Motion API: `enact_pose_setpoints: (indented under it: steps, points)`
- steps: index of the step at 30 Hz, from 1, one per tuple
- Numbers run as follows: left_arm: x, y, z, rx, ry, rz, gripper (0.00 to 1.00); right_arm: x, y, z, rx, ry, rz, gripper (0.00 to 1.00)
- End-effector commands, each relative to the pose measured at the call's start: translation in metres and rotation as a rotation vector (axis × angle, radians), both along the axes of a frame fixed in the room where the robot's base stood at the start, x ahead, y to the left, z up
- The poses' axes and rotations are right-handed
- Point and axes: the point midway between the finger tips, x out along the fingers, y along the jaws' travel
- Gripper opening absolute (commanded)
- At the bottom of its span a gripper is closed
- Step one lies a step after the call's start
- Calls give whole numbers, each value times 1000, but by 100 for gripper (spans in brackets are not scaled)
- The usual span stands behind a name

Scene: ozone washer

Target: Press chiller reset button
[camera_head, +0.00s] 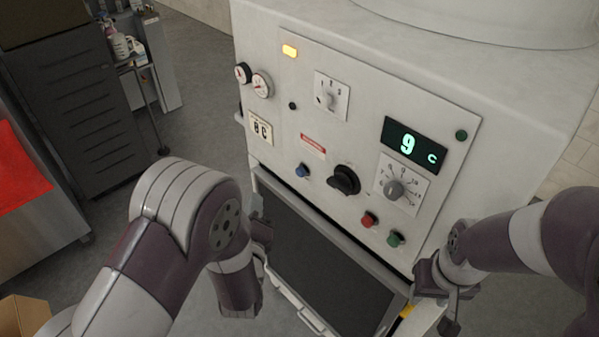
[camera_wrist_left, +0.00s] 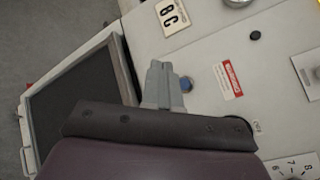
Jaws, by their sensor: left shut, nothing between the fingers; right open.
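The white chiller panel (camera_head: 365,120) carries a blue button (camera_head: 302,171), a red button (camera_head: 368,220) and a green button (camera_head: 396,239). I cannot read which is the reset. My left gripper (camera_wrist_left: 157,66) is shut and empty. In the left wrist view its fingers lie just left of the blue button (camera_wrist_left: 186,84); whether they touch the panel I cannot tell. In the head view my left gripper (camera_head: 262,235) is partly hidden by my own arm, below and left of the blue button. My right gripper (camera_head: 432,297) is open at the lower right, below the green button.
A black knob (camera_head: 345,180), a grey dial (camera_head: 395,189) and a green "9 C" display (camera_head: 408,145) share the panel. An amber lamp (camera_head: 290,51) is lit. An "8 C" sign (camera_head: 260,129) is at left. A dark tray-like panel (camera_head: 325,265) juts out below.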

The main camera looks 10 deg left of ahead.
Motion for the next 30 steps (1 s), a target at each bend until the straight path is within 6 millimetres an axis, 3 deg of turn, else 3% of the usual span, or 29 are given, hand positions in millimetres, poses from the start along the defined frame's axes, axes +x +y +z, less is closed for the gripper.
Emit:
enact_pose_setpoints:
  steps: [14, 30]
  points:
    - [5, -4, -2, 17, 6, -4, 0, 0, 0, -2, 0, 0, 0, 43]
    - [61, -48, -1, 16, 6, -4, 0, 0, 0, -15, 0, 0, 0, 43]
